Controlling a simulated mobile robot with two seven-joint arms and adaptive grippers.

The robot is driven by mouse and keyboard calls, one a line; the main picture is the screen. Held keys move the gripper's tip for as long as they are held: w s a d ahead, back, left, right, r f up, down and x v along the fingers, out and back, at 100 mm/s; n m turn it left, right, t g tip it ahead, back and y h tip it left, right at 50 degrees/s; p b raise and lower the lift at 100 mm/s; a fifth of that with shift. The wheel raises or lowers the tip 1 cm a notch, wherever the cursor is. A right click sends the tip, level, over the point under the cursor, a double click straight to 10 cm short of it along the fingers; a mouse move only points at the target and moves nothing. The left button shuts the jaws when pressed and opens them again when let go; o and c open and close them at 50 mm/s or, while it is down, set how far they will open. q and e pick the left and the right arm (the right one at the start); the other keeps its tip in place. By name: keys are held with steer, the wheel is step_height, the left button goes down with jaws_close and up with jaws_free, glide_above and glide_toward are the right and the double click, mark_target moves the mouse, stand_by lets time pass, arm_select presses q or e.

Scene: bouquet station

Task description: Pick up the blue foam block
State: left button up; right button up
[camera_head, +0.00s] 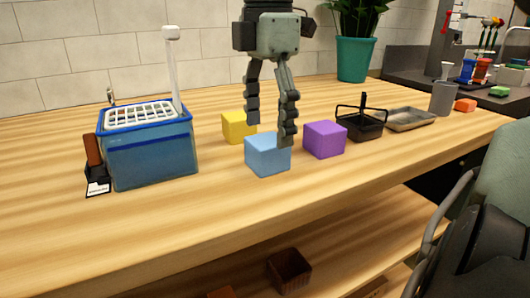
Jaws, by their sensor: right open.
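The blue foam block (267,155) sits on the wooden counter, between a yellow block (238,126) behind it to the left and a purple block (325,139) to its right. My right gripper (269,125) points down over the blue block with its fingers spread and nothing between them. One fingertip overlaps the block's upper right edge in the picture; the other is near its upper left back edge, by the yellow block. I cannot tell whether either finger touches the block. My left gripper is not in view.
A blue container with a white grid top (149,144) stands at left. A black wire-handled basket (361,128), a metal tray (407,119) and a grey cup (443,97) are to the right. A potted plant (355,58) stands behind. The counter's front strip is clear.

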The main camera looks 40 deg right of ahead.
mark_target(265, 140)
steer(key=shift+w+a+f, duration=0.1)
steer(key=shift+f, duration=0.85)
steer(key=shift+w+a+f, duration=0.1)
steer(key=shift+f, duration=0.85)
steer(key=c, duration=0.8)
steer(key=shift+c, duration=0.2)
